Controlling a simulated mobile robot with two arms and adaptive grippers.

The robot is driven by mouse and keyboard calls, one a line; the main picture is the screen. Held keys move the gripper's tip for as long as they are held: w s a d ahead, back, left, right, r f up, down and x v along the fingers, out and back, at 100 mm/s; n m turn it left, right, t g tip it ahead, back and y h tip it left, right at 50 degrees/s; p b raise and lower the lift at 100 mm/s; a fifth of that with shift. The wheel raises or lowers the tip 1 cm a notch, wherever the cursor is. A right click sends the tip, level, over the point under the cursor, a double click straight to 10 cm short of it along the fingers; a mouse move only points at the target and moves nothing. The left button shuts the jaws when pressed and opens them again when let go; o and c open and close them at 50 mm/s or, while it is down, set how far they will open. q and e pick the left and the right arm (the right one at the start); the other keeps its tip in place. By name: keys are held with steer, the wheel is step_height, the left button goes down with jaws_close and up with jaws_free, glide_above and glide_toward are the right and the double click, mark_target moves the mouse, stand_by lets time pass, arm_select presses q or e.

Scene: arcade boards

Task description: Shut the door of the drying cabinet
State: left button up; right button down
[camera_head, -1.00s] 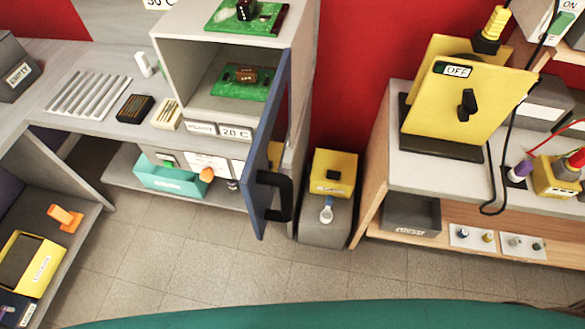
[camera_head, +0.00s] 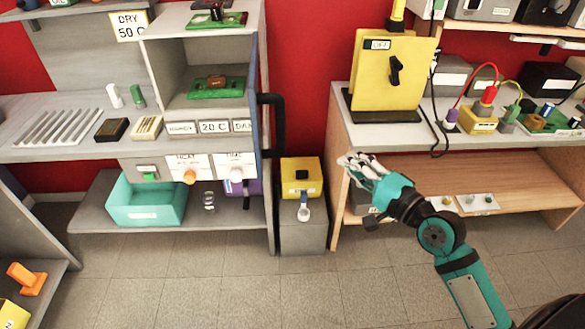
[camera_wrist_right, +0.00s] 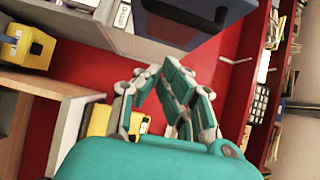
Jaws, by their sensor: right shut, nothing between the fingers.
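The drying cabinet (camera_head: 153,55) is the grey box on the bench at the left back. Its blue door (camera_head: 254,95) stands open at the cabinet's right side, seen almost edge-on. The black loop handle (camera_head: 281,125) sticks out to the right of the door. A green board (camera_head: 218,88) with a brown part lies inside the cabinet. My right gripper (camera_head: 347,162) is shut and empty, to the right of and lower in the picture than the handle, apart from it. The wrist view shows the fingers (camera_wrist_right: 158,75) with the dark blue door (camera_wrist_right: 165,25) beyond them. My left gripper is out of view.
A yellow box (camera_head: 301,172) on a grey block stands on the floor between cabinet bench and right bench (camera_head: 338,125). A yellow panel (camera_head: 372,75) stands on the right bench. A teal bin (camera_head: 147,215) sits on the lower shelf. The floor in front is clear.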

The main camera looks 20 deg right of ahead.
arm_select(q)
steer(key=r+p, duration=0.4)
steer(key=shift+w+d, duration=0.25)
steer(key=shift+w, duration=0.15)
arm_select(e)
steer(key=s+a+x, duration=0.1)
steer(key=a+x, duration=0.2)
steer(key=x, duration=1)
steer(key=shift+r, duration=0.35)
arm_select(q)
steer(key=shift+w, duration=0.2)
arm_select(e)
steer(key=shift+d, duration=0.1)
